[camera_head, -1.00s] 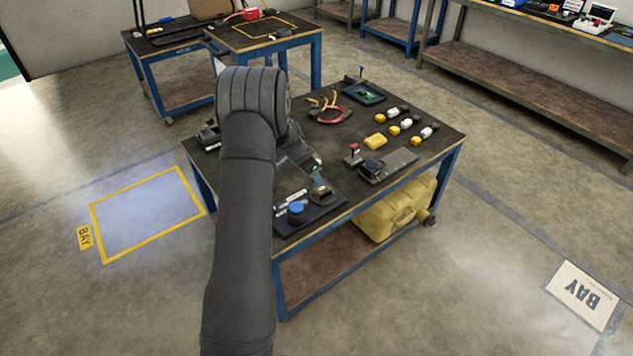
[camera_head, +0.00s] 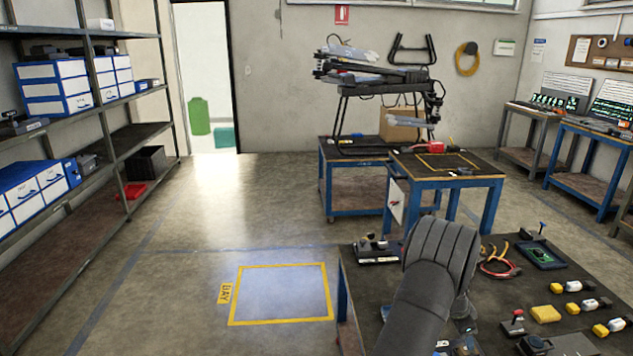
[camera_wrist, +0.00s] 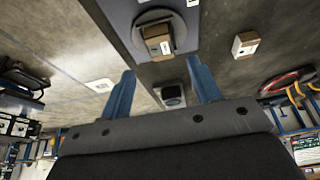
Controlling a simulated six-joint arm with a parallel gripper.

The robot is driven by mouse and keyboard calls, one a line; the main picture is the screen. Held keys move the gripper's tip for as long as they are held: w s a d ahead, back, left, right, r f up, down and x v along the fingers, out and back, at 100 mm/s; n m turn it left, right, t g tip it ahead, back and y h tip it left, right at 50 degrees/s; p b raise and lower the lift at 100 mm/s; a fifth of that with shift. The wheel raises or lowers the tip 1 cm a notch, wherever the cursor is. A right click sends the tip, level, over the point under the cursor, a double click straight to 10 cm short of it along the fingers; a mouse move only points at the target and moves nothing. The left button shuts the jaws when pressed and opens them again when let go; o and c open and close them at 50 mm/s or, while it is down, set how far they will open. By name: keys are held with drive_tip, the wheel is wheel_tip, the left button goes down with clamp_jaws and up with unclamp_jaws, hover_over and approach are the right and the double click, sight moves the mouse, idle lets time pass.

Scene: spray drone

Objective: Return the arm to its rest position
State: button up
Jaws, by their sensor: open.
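My arm (camera_head: 432,275) reaches over the front worktable (camera_head: 375,335) in the head view, and its wrist hides the gripper there. In the wrist view my gripper (camera_wrist: 160,68) shows two blue fingers spread well apart, with nothing held between them. A small brown box-like part with a white label (camera_wrist: 158,38) sits in a round dark seat beyond the fingertips, apart from them. A small dark block (camera_wrist: 173,96) shows in the gap between the fingers. My arm is still extended above the table.
The worktable carries red-and-yellow cables (camera_head: 497,262), a green-screened device (camera_head: 541,255), a yellow block (camera_head: 545,313) and several small connectors. A blue-legged table (camera_head: 450,183) stands behind. Shelving (camera_head: 85,110) lines the left. The yellow-outlined floor bay (camera_head: 282,293) is clear.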

sight(466, 350)
drive_tip(key=x, duration=0.7)
drive_tip(key=shift+d+f, duration=0.15)
drive_tip(key=shift+f, duration=0.1)
drive_tip(key=shift+d+r, duration=0.1)
drive_tip(key=shift+r, duration=1.5)
